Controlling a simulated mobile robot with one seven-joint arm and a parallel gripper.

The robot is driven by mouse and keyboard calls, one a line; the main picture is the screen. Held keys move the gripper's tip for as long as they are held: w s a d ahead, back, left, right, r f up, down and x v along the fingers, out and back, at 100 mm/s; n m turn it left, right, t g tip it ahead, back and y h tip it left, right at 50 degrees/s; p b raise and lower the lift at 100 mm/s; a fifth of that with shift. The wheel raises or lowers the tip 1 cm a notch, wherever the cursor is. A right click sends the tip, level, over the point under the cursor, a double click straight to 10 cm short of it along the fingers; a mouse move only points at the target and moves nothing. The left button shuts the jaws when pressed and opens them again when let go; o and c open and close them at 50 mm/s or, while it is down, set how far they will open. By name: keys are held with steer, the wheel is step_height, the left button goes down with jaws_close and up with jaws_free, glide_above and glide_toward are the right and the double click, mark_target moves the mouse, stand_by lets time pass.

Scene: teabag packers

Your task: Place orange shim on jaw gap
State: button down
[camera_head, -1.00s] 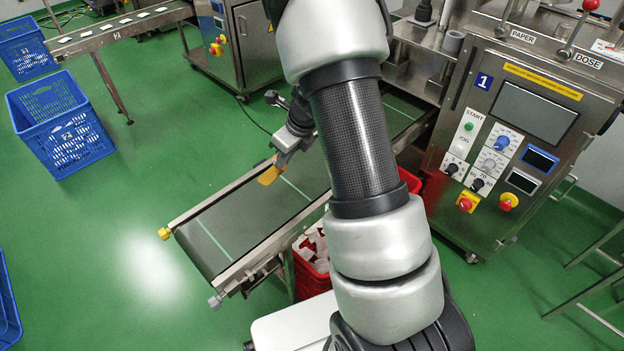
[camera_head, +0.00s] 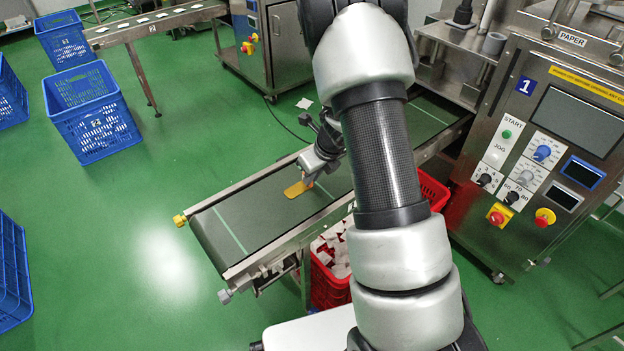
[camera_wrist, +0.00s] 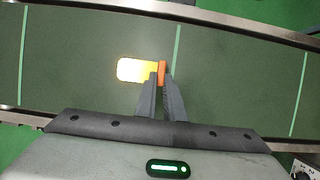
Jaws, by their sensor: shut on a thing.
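My gripper (camera_head: 311,180) is shut on the orange shim (camera_head: 297,189), a small flat tab, over the dark conveyor belt. The wrist view shows the shim (camera_wrist: 138,71) between the fingertips of my gripper (camera_wrist: 161,78), sticking out to the left. Its left part is bright yellow-white there, and its right end is orange. The belt with pale green cross lines lies beneath it; I cannot tell the height of the shim above the belt. I cannot make out the jaw gap in these views.
The conveyor (camera_head: 238,248) has metal side rails. A red crate of packets (camera_head: 322,290) stands below its near side. A machine panel (camera_head: 545,150) is at the right. Blue crates (camera_head: 95,120) stand on the green floor at the left. My arm hides the middle of the head view.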

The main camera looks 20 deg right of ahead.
steer(key=shift+f, duration=0.1)
steer(key=c, duration=1.9)
jaws_free()
steer(key=shift+o, duration=0.2)
